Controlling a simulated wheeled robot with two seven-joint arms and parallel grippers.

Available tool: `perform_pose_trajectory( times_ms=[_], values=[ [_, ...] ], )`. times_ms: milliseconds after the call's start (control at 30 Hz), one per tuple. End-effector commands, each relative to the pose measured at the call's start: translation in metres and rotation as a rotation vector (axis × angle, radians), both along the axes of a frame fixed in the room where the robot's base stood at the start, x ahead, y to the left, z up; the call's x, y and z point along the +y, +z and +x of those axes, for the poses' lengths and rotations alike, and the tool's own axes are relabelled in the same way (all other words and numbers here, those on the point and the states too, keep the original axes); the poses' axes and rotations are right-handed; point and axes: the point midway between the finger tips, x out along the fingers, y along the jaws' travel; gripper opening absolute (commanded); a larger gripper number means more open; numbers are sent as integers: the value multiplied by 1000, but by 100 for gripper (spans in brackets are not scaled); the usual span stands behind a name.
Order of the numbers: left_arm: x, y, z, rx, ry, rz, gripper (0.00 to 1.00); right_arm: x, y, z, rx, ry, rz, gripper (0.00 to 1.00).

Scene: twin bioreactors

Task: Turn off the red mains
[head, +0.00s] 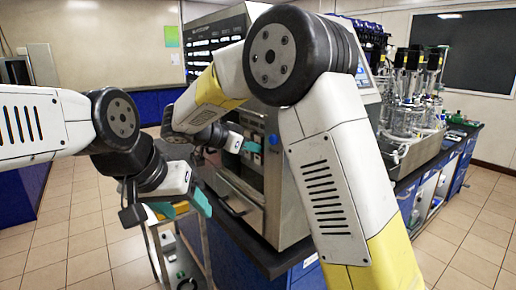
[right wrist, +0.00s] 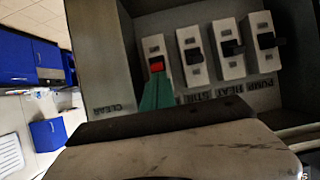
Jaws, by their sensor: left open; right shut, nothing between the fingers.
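The red mains switch (right wrist: 156,64) is a small red rocker on a pale plate, at the left end of a row of switches in the right wrist view. My right gripper (right wrist: 157,78) is shut and empty, its teal fingertips right at the lower edge of the red rocker. I cannot tell whether they touch it. In the head view my right gripper (head: 243,146) is at the front of the large grey cabinet (head: 285,195), and the red rocker cannot be made out there. My left gripper (head: 186,206) is open and empty, lower and further left, away from the switches.
Three black switches (right wrist: 231,47) sit close beside the red one, inside a recessed panel with side walls. A bench (head: 440,165) with glass vessels (head: 405,118) stands at the right. A metal cart (head: 172,255) is below my left gripper. Tiled floor (head: 80,225) is clear at left.

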Motion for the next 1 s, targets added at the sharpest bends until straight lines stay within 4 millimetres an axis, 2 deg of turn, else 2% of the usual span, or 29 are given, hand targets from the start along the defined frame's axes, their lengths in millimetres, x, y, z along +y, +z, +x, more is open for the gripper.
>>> perform_pose_trajectory(
  times_ms=[633, 867, 1000],
  values=[
    [0, 0, 0, 0, 0, 0, 61, 8, -18, -6, -177, 0, -245, 0],
    [0, 0, 0, 0, 0, 0, 61, 8, -16, -5, -175, 0, -241, 0],
    [0, 0, 0, 0, 0, 0, 61, 7, -7, -2, -177, -1, -239, 0]
  ],
)
